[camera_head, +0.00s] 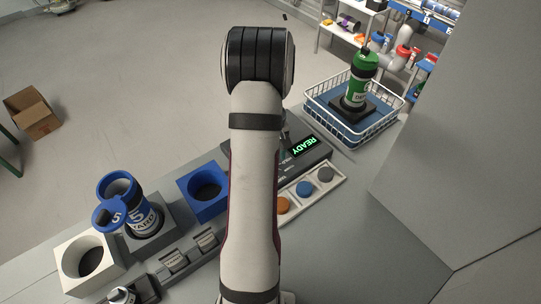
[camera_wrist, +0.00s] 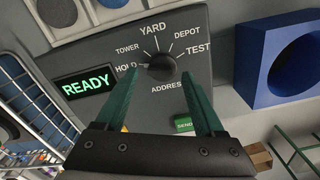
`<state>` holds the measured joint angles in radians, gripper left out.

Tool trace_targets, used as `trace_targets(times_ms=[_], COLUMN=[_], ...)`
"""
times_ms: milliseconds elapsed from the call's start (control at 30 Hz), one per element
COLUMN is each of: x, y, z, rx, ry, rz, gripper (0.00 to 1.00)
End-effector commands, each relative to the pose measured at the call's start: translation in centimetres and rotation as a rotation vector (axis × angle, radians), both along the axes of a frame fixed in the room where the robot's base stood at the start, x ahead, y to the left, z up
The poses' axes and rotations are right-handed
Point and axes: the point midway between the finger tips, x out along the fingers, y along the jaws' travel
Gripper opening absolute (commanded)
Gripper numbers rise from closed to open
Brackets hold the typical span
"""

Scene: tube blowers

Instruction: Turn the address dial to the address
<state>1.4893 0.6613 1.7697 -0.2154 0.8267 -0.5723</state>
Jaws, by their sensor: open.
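In the wrist view, the address dial (camera_wrist: 161,66) is a black round knob on a dark grey panel. White labels HOLD, TOWER, YARD, DEPOT and TEST fan around it, with ADDRESS printed beneath. I cannot tell which label its pointer faces. My gripper (camera_wrist: 160,76) is open, its two green fingers on either side of the knob in the picture. I cannot tell how far the tips are from the panel. In the head view, my arm hides the dial and the gripper. A blue-and-white canister (camera_head: 146,222) marked 5 YARD stands in a grey holder at left.
A lit READY display (camera_wrist: 87,85) and a green SEND button (camera_wrist: 184,125) sit beside the dial. A blue square socket (camera_head: 204,188) lies left of my arm. A wire basket (camera_head: 381,131) holds a green canister (camera_head: 357,84). Coloured discs (camera_head: 304,188) lie in a tray.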

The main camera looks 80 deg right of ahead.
Motion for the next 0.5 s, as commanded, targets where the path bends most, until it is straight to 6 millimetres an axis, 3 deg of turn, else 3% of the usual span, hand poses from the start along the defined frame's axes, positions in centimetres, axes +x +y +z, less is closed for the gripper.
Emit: trace_targets(times_ms=[133,400,500], x=[0.02,0.02,0.02], y=[0.05,0.03,0.02], z=[-1.07,-1.23,-1.21], rx=[0.001,0.000,0.000], ry=[0.000,0.000,0.000], rz=[-0.002,-0.001,-0.001], gripper=[0.71,0.71,0.54])
